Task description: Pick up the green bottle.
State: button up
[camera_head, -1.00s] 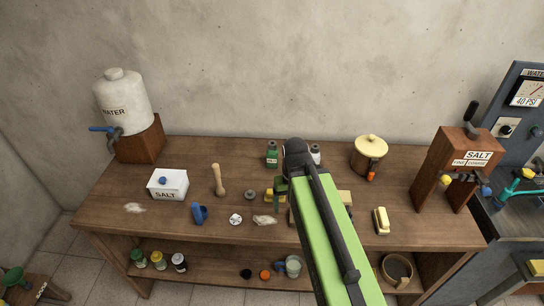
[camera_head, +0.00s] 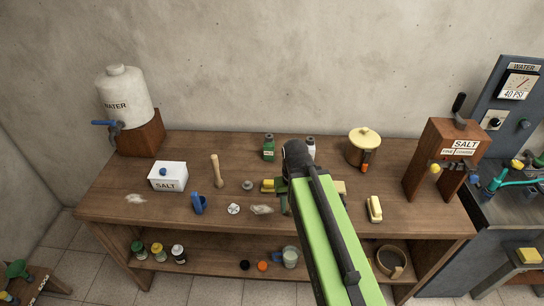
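The green bottle (camera_head: 269,148) stands upright at the back of the wooden table, near the wall. It has a grey cap and a small label. My green and black arm reaches up from the bottom right, and its dark end is just right of and in front of the bottle. My gripper (camera_head: 282,190) shows only in part below the arm's end, near a yellow block (camera_head: 267,186). Its fingers are too hidden to tell whether they are open. A gap shows between the arm and the bottle.
A white-capped bottle (camera_head: 311,147) stands close right of the arm. A pot with a yellow lid (camera_head: 363,150) is further right. A salt box (camera_head: 167,176), wooden pestle (camera_head: 216,171) and blue scoop (camera_head: 199,203) lie left. A lower shelf (camera_head: 215,262) holds jars.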

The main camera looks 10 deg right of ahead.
aim_at(269, 147)
jog(key=k, duration=0.8)
jog(key=z, duration=0.25)
jog(key=i, duration=1.25)
jog(key=u, duration=1.7)
jog(key=i, duration=1)
jog(key=z, duration=0.1)
